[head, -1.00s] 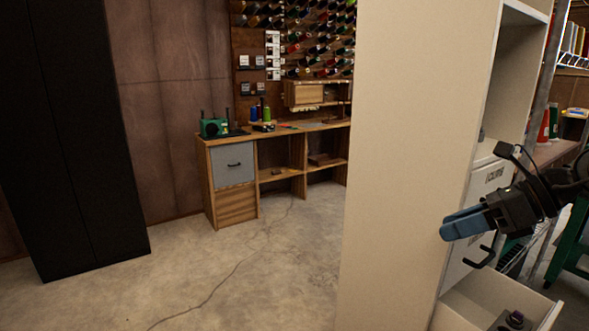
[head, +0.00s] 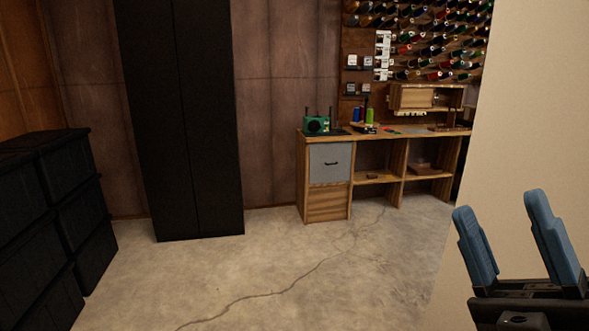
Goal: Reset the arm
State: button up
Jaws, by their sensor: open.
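My gripper (head: 506,222) is at the lower right of the head view. Its two blue fingers point up and stand apart, with nothing between them. It is in front of the pale side panel (head: 540,110) at the right edge. I cannot tell how far it is from the panel. The rest of my arm is mostly out of view below.
A wooden workbench (head: 328,205) stands against the back wall, below a rack of thread spools (head: 440,45). A tall black cabinet (head: 190,120) stands left of it. Black stacked bins (head: 40,220) fill the left side. The concrete floor (head: 270,285) between is clear.

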jog(key=s+d+f+m+g+h, duration=0.2)
jog(key=s+f+m+g+h, duration=0.7)
jog(key=s+f+m+h, duration=0.7)
jog(key=s+f+m, duration=0.8)
jog(key=s+f, duration=0.1)
jog(key=s, duration=0.3)
jog(key=shift+d+f, duration=0.25)
jog(key=shift+d, duration=0.1)
